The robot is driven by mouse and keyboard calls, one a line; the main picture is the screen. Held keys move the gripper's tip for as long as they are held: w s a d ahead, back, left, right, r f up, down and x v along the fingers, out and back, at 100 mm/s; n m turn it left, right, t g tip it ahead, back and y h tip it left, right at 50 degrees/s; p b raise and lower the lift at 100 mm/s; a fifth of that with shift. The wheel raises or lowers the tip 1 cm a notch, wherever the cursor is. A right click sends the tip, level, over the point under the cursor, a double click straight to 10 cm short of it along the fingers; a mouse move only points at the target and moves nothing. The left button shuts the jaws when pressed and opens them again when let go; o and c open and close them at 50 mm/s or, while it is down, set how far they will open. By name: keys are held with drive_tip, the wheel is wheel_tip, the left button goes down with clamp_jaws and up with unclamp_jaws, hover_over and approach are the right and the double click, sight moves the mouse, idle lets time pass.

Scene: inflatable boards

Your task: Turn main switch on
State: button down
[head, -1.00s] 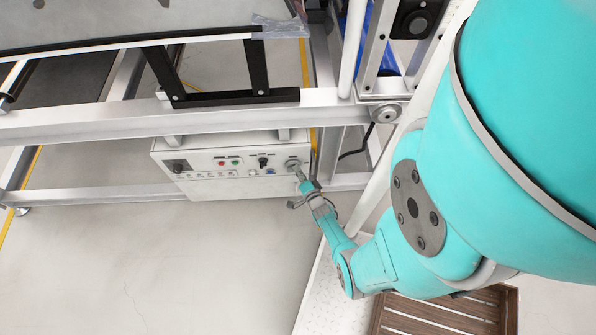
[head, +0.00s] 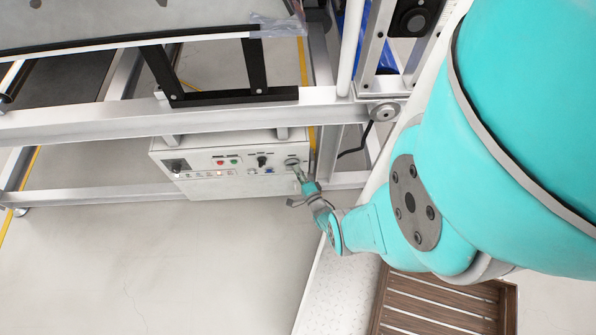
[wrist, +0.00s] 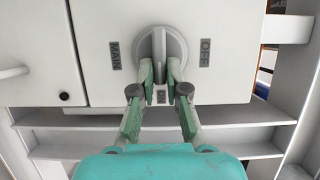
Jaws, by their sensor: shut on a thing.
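The main switch is a round grey rotary knob with a raised grip bar (wrist: 158,42) in the wrist view. The bar stands about upright in the picture. A MAIN label is left of the knob, an OFF label right of it, and a small label, partly hidden, below it between my fingers. My gripper (wrist: 160,75) has its two fingertips closed on the lower end of the bar, one on each side. In the head view the knob (head: 291,161) is at the right end of the control box front, and my gripper (head: 299,173) reaches it from below right.
The white control box (head: 215,186) carries red and green buttons, a black selector and a row of small lamps, some glowing orange. A metal frame rail (head: 230,123) runs above it. A brown slatted crate (head: 440,305) is at lower right. Floor at left is clear.

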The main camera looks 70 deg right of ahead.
idle(0.6)
drive_tip(key=c, duration=1.2)
unclamp_jaws()
drive_tip(key=shift+r, duration=0.1)
drive_tip(key=shift+w+r, duration=0.15)
drive_tip(key=shift+r, duration=4.75)
